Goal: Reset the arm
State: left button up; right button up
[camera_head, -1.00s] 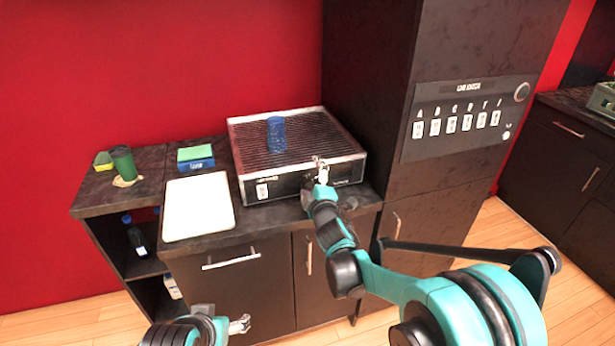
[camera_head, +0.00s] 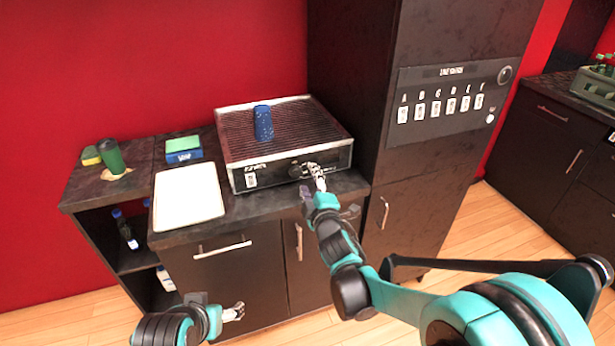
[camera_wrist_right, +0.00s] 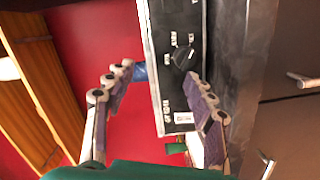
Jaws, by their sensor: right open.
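My right gripper (camera_head: 316,176) is at the front panel of a black, ridged-top machine (camera_head: 238,183), just right of its dark knob (camera_head: 298,170) in the head view. In the right wrist view the right gripper (camera_wrist_right: 165,88) has its two fingers spread wide, with nothing held between them. The knob (camera_wrist_right: 184,58) shows beyond the fingers, on the black panel, and I see no clear contact. My left gripper (camera_head: 234,312) is low in the head view, in front of the cabinet doors; its fingers are too small to judge.
A tall dark cabinet (camera_head: 350,60) rises on the right. Wood floor (camera_head: 455,230) lies open beyond my right arm.

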jog(key=shift+s, duration=0.3)
jog(key=shift+d, duration=0.1)
jog(key=s+d+f+m+g+h, duration=0.1)
jog(key=s+d+m+g+h, duration=0.25)
jog(key=s+d+m, duration=0.6)
jog(key=s+d+f+m+g, duration=0.2)
jog(key=s+f+m+g, duration=0.1)
jog(key=s, duration=0.7)
jog(key=s+d+f+m+g, duration=0.2)
jog(key=s+f+m+g, duration=0.1)
jog(key=s, duration=0.7)
jog(key=shift+s+d+f+m, duration=0.2)
jog(key=shift+s+f+m, duration=0.2)
jog(key=shift+f, duration=0.55)
jog(key=shift+w, duration=0.1)
